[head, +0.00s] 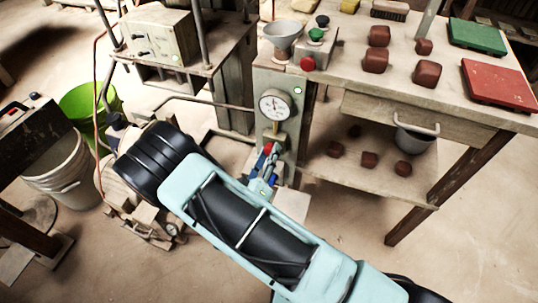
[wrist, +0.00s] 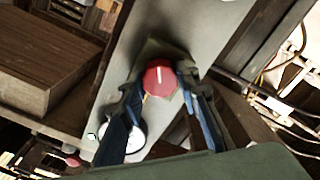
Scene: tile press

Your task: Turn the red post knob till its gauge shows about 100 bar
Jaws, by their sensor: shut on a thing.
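The red post knob (wrist: 160,77) sits on a grey post (wrist: 140,35) and shows as a red octagonal cap with a pale line in the wrist view. My gripper (wrist: 162,92) is shut around it, one finger on each side. In the head view my gripper (head: 268,168) is at the post front, just below the gauge, and a bit of the knob (head: 268,148) shows red there. The gauge (head: 277,105) has a round white face with a dark needle; its numbers are too small to read. In the wrist view the gauge (wrist: 136,140) is partly hidden by a finger.
Above the gauge are a red button (head: 307,63), a green knob (head: 316,34) and a funnel (head: 284,38). The workbench (head: 345,72) at right holds brown blocks, a green tile and a red tile. A bucket (head: 62,175) stands at left. The floor at front right is clear.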

